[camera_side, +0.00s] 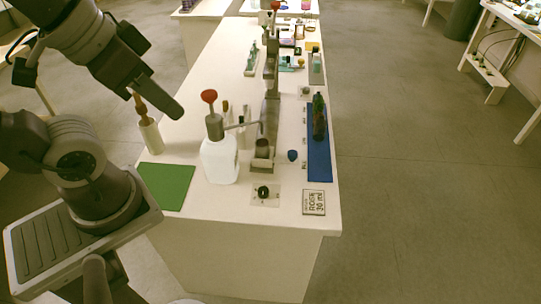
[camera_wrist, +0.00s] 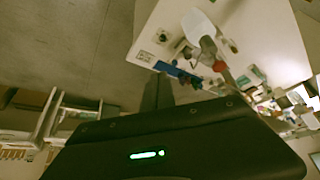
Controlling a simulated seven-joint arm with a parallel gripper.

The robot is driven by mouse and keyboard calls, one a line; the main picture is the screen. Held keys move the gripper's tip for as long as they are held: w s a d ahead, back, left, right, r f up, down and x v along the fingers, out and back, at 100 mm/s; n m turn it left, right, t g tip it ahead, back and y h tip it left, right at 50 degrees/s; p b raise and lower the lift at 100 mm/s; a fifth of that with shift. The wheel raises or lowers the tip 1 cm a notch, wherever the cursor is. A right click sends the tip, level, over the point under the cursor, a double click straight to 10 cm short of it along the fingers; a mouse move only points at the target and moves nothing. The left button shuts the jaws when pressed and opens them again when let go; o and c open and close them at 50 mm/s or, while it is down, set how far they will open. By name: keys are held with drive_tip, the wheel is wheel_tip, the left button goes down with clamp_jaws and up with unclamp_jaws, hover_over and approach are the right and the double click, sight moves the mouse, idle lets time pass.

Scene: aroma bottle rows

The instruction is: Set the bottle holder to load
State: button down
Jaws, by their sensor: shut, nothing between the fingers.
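The bottle holder appears to be the grey upright fixture (camera_side: 264,152) with a small cup in it, at the middle of the white table, beside the white pump bottle (camera_side: 220,160). A dark round knob (camera_side: 264,191) sits on a small pale plate in front of it; its markings are too small to read. The knob also shows in the wrist view (camera_wrist: 163,36). My gripper (camera_side: 176,108) is shut and empty, above the table's left side, well apart from the holder and knob. Its fingertips are hard to make out.
A green mat (camera_side: 166,186) lies at the front left, near a white cup (camera_side: 151,137) with a wooden tool. A blue tray (camera_side: 319,165) with a dark bottle (camera_side: 319,117) lies at the right. A label card (camera_side: 314,202) lies at the front right. Several small items stand farther back.

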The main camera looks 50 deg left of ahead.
drive_tip(key=c, duration=2.1)
unclamp_jaws()
drive_tip(key=o, duration=0.3)
drive_tip(key=shift+w+r, duration=0.1)
drive_tip(key=shift+w, duration=0.2)
drive_tip(key=o, duration=0.7)
drive_tip(key=w+g, duration=0.1)
drive_tip(key=w, duration=0.6)
drive_tip(key=shift+w+a+r, duration=0.25)
drive_tip(key=shift+w+r, duration=0.1)
drive_tip(key=shift+r, duration=0.05)
drive_tip(key=g, duration=0.5)
hover_over(293, 153)
wheel_tip(293, 153, down, 29)
drive_tip(key=shift+r, duration=0.2)
wheel_tip(293, 153, down, 7)
drive_tip(key=shift+f, duration=0.1)
clamp_jaws()
